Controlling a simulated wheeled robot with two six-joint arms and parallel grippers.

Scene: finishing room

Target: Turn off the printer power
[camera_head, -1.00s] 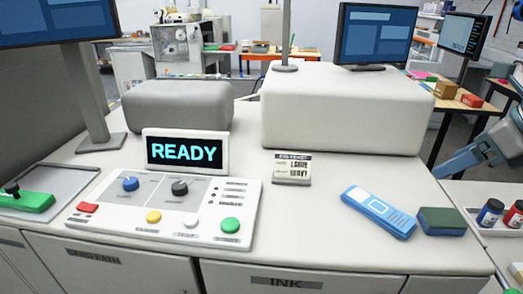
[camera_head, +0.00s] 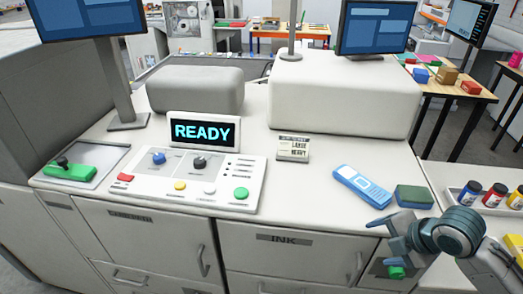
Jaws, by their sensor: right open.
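The printer's control panel (camera_head: 190,183) lies on the counter at left centre, with red, yellow, white and green buttons and two knobs. Its display (camera_head: 202,132) reads READY. Low on the counter's front right is a small dark panel with a green part (camera_head: 396,272), partly behind my right gripper; I cannot tell for sure whether it is a switch. My right gripper (camera_head: 383,240) is open and empty in front of the counter's right front edge, just above the green part. My left gripper is not in view.
A blue handheld device (camera_head: 362,186) and a green-and-blue block (camera_head: 414,196) lie on the counter near my right gripper. A green-handled tool (camera_head: 69,172) lies in the left tray. Ink bottles (camera_head: 495,195) stand at right.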

